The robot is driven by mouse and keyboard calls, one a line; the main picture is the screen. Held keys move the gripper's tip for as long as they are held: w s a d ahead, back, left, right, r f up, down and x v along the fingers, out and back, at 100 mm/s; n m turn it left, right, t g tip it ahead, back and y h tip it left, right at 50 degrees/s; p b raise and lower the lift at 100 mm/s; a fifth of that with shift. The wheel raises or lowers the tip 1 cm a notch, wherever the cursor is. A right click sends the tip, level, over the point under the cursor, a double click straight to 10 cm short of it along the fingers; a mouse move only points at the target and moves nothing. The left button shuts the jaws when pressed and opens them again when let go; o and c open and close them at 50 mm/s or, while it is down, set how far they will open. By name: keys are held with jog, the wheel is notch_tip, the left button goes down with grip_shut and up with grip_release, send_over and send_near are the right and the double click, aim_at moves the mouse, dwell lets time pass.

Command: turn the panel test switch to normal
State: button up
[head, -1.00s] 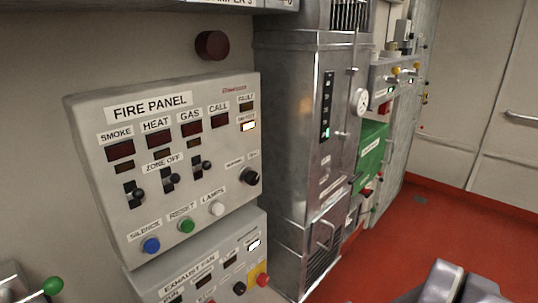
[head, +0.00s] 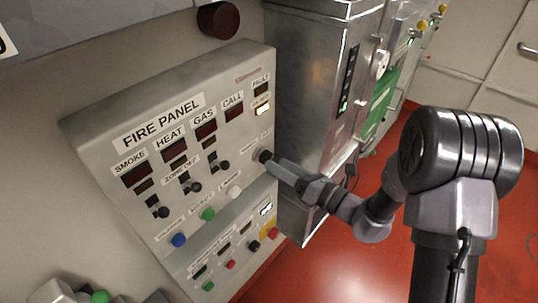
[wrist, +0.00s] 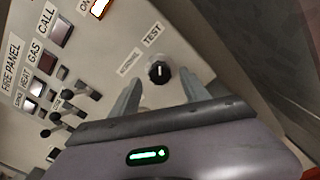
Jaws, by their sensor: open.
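The fire panel (head: 190,75) is a grey box on the wall. Its test switch is a black round knob (head: 264,156) at the panel's lower right, and it also shows in the wrist view (wrist: 159,72). The knob's white mark stands nearly upright in the wrist view, toward the TEST label (wrist: 154,34). A smaller label, likely NORMAL (wrist: 128,63), is to its left. My gripper (head: 277,167) is open at the panel, its fingers on either side of the knob in the wrist view (wrist: 160,79). I cannot tell whether they touch it.
Slide switches (head: 190,184) and blue, green and white buttons are left of the knob. The exhaust fan panel (head: 228,262) is just below. A metal cabinet (head: 310,90) stands close on the right. Red floor (head: 330,270) is open in front.

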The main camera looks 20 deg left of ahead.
aim_at(267, 158)
jog(key=x, duration=0.5)
jog(key=shift+d, duration=0.1)
grip_shut()
